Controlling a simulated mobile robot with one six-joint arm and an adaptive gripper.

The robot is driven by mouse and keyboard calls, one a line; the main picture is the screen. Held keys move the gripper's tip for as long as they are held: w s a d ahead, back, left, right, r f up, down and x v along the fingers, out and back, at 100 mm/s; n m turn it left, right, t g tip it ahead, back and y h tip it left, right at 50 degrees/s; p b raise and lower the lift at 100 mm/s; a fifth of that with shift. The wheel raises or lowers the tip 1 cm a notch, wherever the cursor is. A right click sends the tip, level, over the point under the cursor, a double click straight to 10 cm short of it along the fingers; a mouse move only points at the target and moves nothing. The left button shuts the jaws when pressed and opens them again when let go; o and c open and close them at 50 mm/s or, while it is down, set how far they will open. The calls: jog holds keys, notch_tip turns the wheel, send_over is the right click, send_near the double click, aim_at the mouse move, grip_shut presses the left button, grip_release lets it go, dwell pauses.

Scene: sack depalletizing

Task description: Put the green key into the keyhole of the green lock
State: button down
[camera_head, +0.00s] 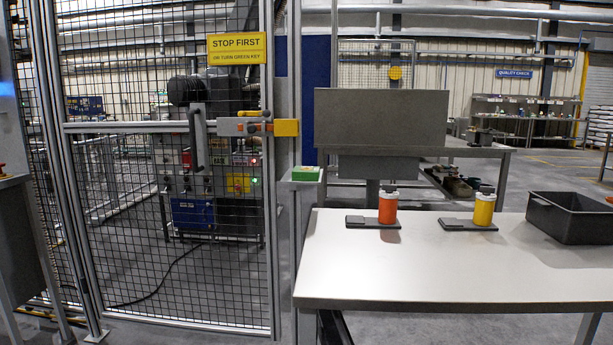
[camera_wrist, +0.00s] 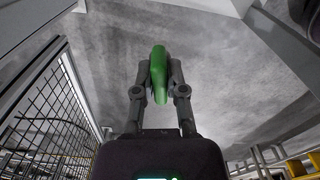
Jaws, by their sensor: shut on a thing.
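My gripper (camera_wrist: 159,82) shows only in the wrist view, with its two fingers closed on the green key (camera_wrist: 158,60). The key is held between the fingertips, its rounded end up in the picture and a narrower end pointing down. The grey floor lies behind it. In the head view, the green lock (camera_head: 305,173) is a small green box on a bracket at the right-hand post of the mesh gate, just left of the table. Its keyhole is too small to make out. My gripper and the key are not in the head view.
The mesh gate (camera_head: 170,225) with a yellow latch (camera_head: 285,127) stands at the left. A white table (camera_head: 440,270) bears an orange container (camera_head: 388,208), a yellow container (camera_head: 484,209) and a black bin (camera_head: 580,215). The table's front part is clear.

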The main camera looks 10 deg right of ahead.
jog(key=shift+r+p, duration=1)
jog(key=shift+r, duration=0.45)
